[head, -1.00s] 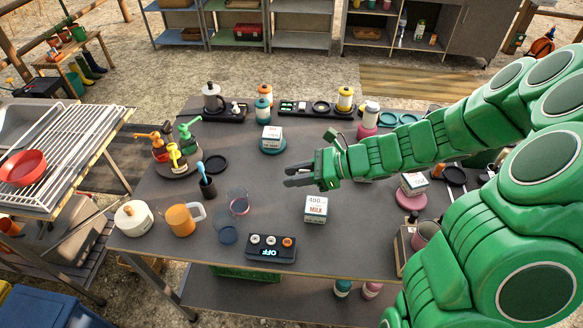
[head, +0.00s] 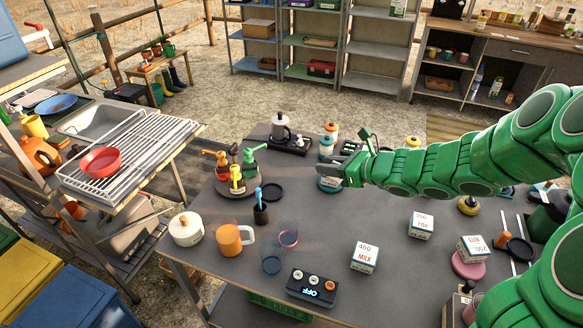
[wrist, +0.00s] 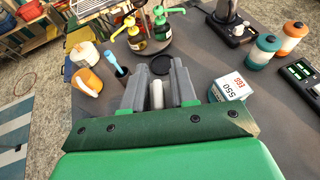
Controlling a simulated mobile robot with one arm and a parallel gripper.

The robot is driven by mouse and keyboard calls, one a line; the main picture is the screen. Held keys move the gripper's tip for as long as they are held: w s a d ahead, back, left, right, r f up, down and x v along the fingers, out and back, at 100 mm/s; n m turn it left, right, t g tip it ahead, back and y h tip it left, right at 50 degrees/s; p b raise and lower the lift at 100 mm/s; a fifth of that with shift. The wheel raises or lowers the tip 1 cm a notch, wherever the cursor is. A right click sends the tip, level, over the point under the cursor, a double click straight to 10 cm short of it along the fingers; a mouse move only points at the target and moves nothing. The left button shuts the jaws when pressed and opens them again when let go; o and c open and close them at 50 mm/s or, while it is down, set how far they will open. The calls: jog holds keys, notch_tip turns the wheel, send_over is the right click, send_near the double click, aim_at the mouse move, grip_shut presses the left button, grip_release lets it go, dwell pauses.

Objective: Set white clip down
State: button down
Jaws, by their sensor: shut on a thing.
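In the wrist view a small white clip (wrist: 157,95) stands between the two grey fingers of my gripper (wrist: 160,85), which is shut on it. In the head view my gripper (head: 332,170) is above the back middle of the table (head: 335,215), pointing left. The clip cannot be made out there.
Pump bottles (head: 237,172) on a round tray, a black cup with a blue brush (head: 261,213) and an orange mug (head: 229,240) are at left. A milk carton (head: 364,258) and a control box (head: 312,288) are in front. Bare tabletop lies between the gripper and the milk carton.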

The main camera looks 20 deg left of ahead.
jog(key=shift+w+a+f+m+t+h, duration=0.65)
jog(key=shift+w+a+m+t+h, duration=1.05)
jog(key=shift+w+a, duration=2.55)
jog(key=shift+w+a+f+m+t, duration=0.4)
jog(key=shift+w+a+f, duration=1.3)
jog(key=shift+f, duration=0.25)
jog(key=shift+w+a+f+m+t, duration=0.4)
jog(key=shift+w+a+f, duration=1.15)
jog(key=shift+w+f, duration=0.3)
jog(key=shift+w+a+f+m+t, duration=0.3)
jog(key=shift+w+a+f+m, duration=0.1)
jog(key=shift+w+a+f, duration=1.45)
jog(key=shift+d+f, duration=0.2)
jog(key=shift+f, duration=0.2)
jog(key=shift+w+a+f, duration=0.25)
jog(key=shift+w+f, duration=0.05)
jog(key=shift+w, duration=0.05)
